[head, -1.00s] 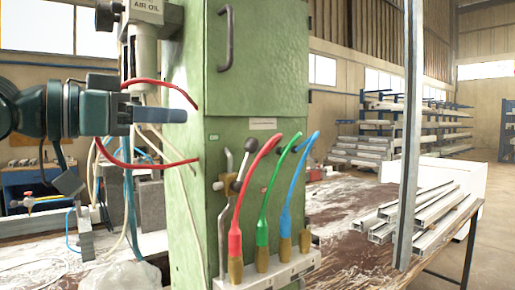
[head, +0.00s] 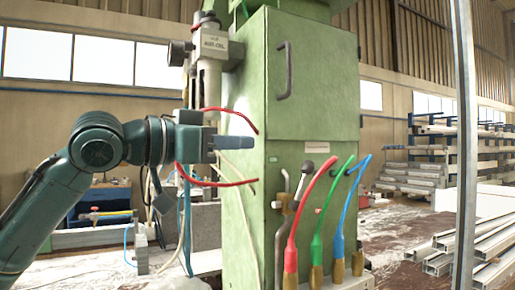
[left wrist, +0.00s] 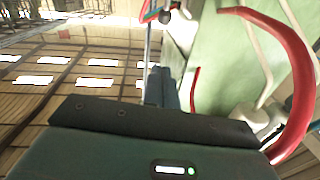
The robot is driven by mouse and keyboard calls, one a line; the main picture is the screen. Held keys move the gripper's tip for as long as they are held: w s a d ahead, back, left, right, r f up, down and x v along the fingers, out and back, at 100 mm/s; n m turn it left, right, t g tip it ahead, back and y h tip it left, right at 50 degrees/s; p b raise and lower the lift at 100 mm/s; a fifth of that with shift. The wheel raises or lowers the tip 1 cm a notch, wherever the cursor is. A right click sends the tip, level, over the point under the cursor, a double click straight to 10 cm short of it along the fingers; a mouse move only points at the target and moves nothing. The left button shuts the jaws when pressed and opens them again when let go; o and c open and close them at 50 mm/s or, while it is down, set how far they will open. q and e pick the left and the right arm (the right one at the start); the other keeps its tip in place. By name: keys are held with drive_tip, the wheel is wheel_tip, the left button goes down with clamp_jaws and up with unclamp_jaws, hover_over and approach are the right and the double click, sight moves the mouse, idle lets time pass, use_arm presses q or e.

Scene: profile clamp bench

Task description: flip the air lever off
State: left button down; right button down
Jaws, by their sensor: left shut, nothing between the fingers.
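The air lever (head: 308,166) is a thin metal handle with a dark ball knob, tilted up and to the right from a brass valve (head: 284,204) on the green cabinet's front. A dark ball that looks like its knob also shows near the top of the left wrist view (left wrist: 164,17). My left gripper (head: 236,142) is shut and empty, level, pointing right in front of the cabinet's left edge. It is apart from the lever, to its left and a little higher. The shut fingers also show in the left wrist view (left wrist: 163,88). My right gripper is out of view.
Red (head: 303,215), green (head: 318,240) and blue (head: 340,225) hoses rise close to the lever's right. A curved red line (head: 215,183) runs just below my left gripper, another above it. A grey post (head: 466,150) stands at right, near stacked metal profiles (head: 465,245).

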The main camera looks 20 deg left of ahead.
use_arm(q)
drive_tip(key=p, duration=0.2)
hover_over(302, 185)
drive_tip(key=v, duration=0.5)
drive_tip(key=shift+w+d+f, duration=0.2)
drive_tip(key=shift+w+f, duration=0.15)
drive_tip(key=shift+f, duration=0.1)
drive_tip(key=shift+w+d+f, duration=0.2)
drive_tip(key=shift+w+f, duration=0.15)
drive_tip(key=shift+f, duration=0.1)
drive_tip(key=shift+w+d+f, duration=0.2)
drive_tip(key=shift+w+f, duration=0.2)
drive_tip(key=shift+f, duration=0.1)
